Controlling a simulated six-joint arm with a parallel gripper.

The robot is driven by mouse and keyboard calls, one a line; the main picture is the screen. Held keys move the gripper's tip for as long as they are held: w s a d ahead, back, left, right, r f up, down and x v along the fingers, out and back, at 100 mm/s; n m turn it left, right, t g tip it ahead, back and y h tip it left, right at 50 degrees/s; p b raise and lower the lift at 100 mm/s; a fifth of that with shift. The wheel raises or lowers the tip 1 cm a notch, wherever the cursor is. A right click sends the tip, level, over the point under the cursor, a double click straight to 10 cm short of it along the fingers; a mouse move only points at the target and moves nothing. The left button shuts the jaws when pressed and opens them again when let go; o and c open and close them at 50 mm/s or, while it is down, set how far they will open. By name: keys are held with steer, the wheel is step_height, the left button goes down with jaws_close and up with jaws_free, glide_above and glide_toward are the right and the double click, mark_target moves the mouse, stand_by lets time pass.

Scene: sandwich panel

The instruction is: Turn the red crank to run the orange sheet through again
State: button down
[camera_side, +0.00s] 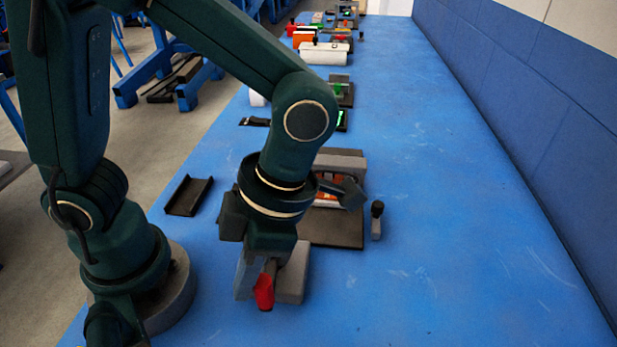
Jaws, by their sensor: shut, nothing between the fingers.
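The red crank handle (264,291) shows low in the picture, just below my gripper. My gripper (253,277) points down beside the handle and is shut with nothing held. Whether it touches the handle cannot be told from this side. A light grey block (293,278) stands just right of the gripper and is partly covered by it. Behind my wrist is a grey device with a dark base plate (335,232) and orange-red parts (328,190). My wrist hides much of it, and I cannot tell whether the orange sheet is among those parts.
A dark open tray (188,197) lies left of my wrist. A small grey piece with a black knob (377,215) stands right of the base plate. Several devices line the far end of the blue table (450,230). Its right side is clear up to the blue wall.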

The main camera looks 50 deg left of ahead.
steer(key=n, duration=0.1)
steer(key=w+d+n+h, duration=0.1)
steer(key=n, duration=0.1)
steer(key=shift+w+d+n, duration=0.15)
steer(key=shift+n, duration=0.35)
steer(key=w+n+t+h, duration=0.1)
steer(key=w+n+h, duration=0.3)
steer(key=w+n, duration=0.6)
steer(key=shift+d+n+t, duration=0.25)
steer(key=shift+n+t, duration=0.05)
steer(key=shift+n, duration=1.3)
